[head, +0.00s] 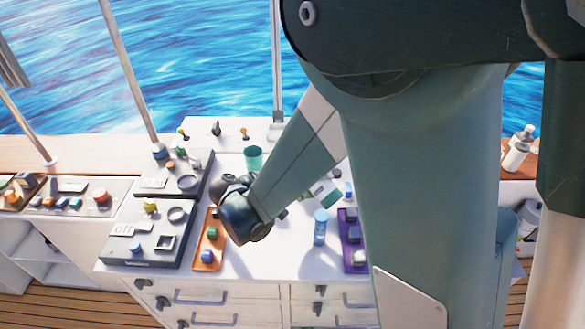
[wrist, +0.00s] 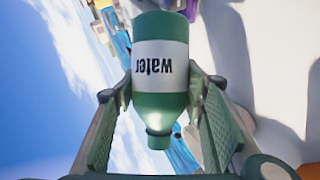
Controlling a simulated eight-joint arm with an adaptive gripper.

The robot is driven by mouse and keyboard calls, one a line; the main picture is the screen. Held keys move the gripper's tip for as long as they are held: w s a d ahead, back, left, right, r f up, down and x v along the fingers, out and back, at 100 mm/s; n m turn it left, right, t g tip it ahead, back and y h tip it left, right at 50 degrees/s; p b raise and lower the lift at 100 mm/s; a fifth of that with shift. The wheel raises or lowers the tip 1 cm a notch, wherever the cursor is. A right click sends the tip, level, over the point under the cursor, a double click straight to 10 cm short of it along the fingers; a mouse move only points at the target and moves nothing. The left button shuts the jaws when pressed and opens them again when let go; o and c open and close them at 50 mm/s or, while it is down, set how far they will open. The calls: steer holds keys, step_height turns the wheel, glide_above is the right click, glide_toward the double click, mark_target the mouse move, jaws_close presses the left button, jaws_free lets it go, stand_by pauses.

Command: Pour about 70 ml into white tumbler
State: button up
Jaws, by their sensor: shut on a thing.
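A green bottle (wrist: 160,105) with a white label reading "water" sits between the fingers of my gripper (wrist: 160,85) in the wrist view. My gripper is shut on it. Its narrow neck points to the bottom of that view, and with the table at the right and sky at the left, the bottle looks tipped well over. In the head view a white and green part of the bottle (head: 323,191) shows beside my arm, and the arm hides most of my gripper. I cannot make out a white tumbler in either view. No stream of liquid is visible.
A teal cup (head: 253,158) stands behind my wrist. An orange tray (head: 207,262) and grey panels (head: 150,245) lie to the left. White bottles (head: 517,150) stand at far right.

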steer(key=shift+f, duration=0.2)
steer(key=r, duration=0.1)
steer(key=r+m+p, duration=0.1)
steer(key=r+y+p, duration=0.1)
steer(key=shift+w+a+r+t, duration=0.2)
steer(key=shift+a+r+t, duration=0.1)
steer(key=shift+r, duration=0.1)
steer(key=shift+w+a+m+y, duration=0.2)
steer(key=shift+m+y, duration=0.2)
steer(key=shift+m, duration=0.2)
steer(key=shift+w+a+r+m+t+y, duration=0.1)
steer(key=shift+w+r+m+t+y, duration=0.15)
steer(key=shift+m+t, duration=0.25)
steer(key=f+m+b, duration=0.1)
steer(key=f+m+t+y+b, duration=0.1)
steer(key=f+b, duration=0.1)
steer(key=f+m+t+y+b, duration=0.1)
steer(key=shift+s+d+f+m+b, duration=0.3)
steer(key=shift+s+d+f+b, duration=0.05)
steer(key=shift+s+f+b, duration=0.05)
steer(key=shift+r+m+t+y+p, duration=0.45)
steer(key=shift+r+m+t+p, duration=0.15)
steer(key=shift+r, duration=0.9)
